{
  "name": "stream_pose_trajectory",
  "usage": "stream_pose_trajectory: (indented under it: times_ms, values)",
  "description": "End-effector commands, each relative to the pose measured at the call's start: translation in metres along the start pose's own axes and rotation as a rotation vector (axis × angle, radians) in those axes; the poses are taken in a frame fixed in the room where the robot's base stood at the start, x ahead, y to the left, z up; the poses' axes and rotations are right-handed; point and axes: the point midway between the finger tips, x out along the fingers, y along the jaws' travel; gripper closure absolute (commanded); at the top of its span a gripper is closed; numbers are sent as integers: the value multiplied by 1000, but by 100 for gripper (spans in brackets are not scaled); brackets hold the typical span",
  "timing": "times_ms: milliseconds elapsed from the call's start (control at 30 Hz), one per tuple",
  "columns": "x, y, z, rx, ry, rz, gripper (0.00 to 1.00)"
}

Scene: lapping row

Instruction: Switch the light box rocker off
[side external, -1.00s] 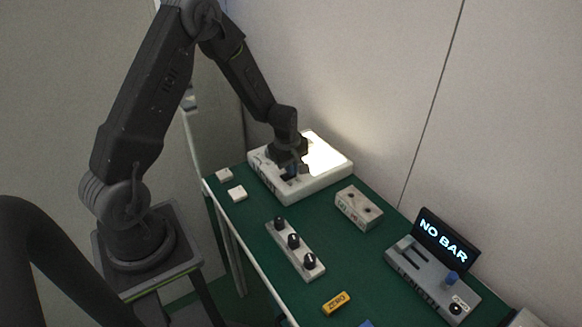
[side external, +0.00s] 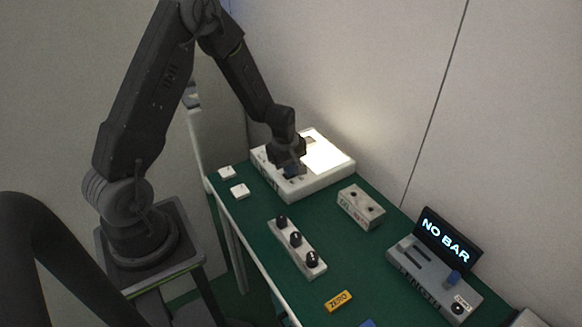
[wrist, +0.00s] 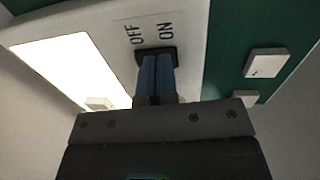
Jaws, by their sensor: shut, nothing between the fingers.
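The white light box (side external: 318,186) stands at the far end of the green table, its panel (side external: 325,153) glowing bright. In the wrist view the lit panel (wrist: 70,72) is at the left. A dark rocker (wrist: 174,54) sits on the box beside the printed OFF and ON labels. My gripper (wrist: 157,58) has its blue fingers shut together and empty, with the tips over the rocker and hiding most of it. Whether they touch it, and which way the rocker tilts, I cannot tell. In the side view my gripper (side external: 291,171) is low over the box.
Two small white blocks (side external: 239,190) lie left of the box. A grey two-hole block (side external: 361,206), a three-knob strip (side external: 297,246), a yellow ZERO tag (side external: 338,301) and a grey console (side external: 432,279) with a NO BAR display (side external: 447,240) stand nearer. A wall rises behind.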

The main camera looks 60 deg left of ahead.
Motion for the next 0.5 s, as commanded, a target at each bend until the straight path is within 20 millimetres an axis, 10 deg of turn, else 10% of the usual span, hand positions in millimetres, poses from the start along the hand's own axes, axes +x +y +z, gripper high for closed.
stream_pose_trajectory:
  times_ms: [500]
  values:
    - [-50,1,-1,0,3,6,100]
